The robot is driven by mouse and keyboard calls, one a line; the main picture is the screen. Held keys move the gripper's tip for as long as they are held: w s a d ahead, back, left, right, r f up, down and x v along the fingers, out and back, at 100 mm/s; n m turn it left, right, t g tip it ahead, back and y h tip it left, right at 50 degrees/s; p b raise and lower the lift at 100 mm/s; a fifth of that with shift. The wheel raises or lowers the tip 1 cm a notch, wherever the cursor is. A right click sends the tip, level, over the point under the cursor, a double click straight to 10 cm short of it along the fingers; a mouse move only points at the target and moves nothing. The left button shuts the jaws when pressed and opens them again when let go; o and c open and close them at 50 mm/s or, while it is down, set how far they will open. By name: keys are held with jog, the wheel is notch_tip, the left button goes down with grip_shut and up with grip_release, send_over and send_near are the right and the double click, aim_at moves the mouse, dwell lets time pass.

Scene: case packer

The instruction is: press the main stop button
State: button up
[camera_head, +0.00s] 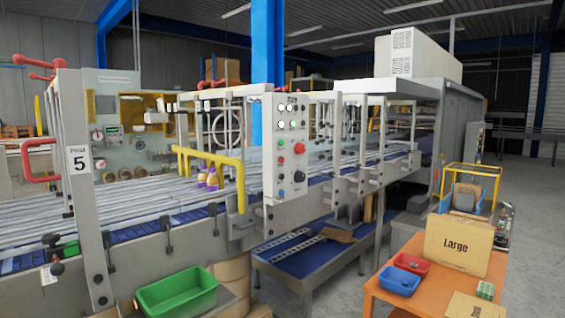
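A pale control panel (290,195) stands upright on the near side of the conveyor, just right of the picture's middle. The labels are too small to read, so I cannot tell which red button is the main stop. My gripper is not in view, and nothing covers the front of the panel.
A long conveyor (130,205) carries a few bottles (212,181) beside a yellow rail (240,180). A green bin (176,292) is at the front. An orange table (385,292) at right holds boxes and red and blue trays. Grey floor (530,190) is open at far right.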

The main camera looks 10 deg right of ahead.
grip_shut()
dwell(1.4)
